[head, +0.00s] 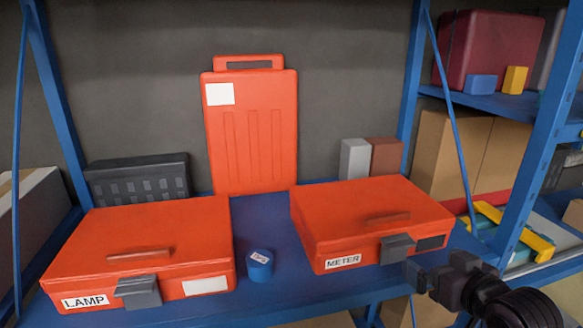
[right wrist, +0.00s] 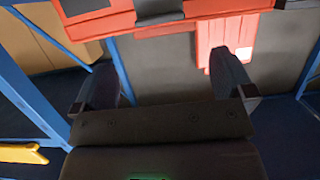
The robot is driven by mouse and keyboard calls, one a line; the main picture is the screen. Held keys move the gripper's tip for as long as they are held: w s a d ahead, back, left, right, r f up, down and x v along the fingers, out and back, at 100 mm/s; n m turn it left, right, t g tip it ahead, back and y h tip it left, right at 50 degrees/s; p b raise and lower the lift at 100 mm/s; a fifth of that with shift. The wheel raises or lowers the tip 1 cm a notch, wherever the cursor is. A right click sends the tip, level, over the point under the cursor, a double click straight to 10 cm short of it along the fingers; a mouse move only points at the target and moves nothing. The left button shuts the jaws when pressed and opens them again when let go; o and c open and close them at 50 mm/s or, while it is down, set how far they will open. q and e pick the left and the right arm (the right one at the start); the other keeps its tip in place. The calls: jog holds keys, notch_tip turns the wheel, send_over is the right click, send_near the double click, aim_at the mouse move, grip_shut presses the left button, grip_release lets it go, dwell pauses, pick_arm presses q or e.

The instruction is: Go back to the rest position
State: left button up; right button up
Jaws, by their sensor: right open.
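My right gripper (head: 424,276) is at the lower right in the head view, in front of the right end of the orange METER box (head: 340,225). In the right wrist view its two fingers (right wrist: 166,80) are spread apart with nothing between them. The METER box is closed, with a grey latch (head: 397,248) on its front. The orange LAMP box (head: 165,235) is closed too, at the left of the shelf. A small blue cylinder (head: 259,266) with a white label stands between the boxes. My left gripper is not in view.
An upright orange case (head: 250,135) and a black crate (head: 140,180) stand at the back of the blue shelf (head: 265,215). A grey block (head: 354,159) and a brown block (head: 386,156) stand behind the METER box. Blue rack posts (head: 412,75) rise on both sides.

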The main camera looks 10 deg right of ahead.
notch_tip(320, 180, down, 13)
jog(key=t+h, duration=0.1)
jog(key=s+a+f+g+b, duration=0.1)
jog(key=s+a+f+g, duration=0.1)
jog(key=s+f, duration=0.5)
jog(key=s+a+f+g+b, duration=0.1)
jog(key=s+f, duration=0.5)
jog(key=f, duration=0.7)
jog(key=shift+s+a+g, duration=0.35)
jog(key=shift+a+g, duration=0.15)
jog(key=shift+a, duration=0.45)
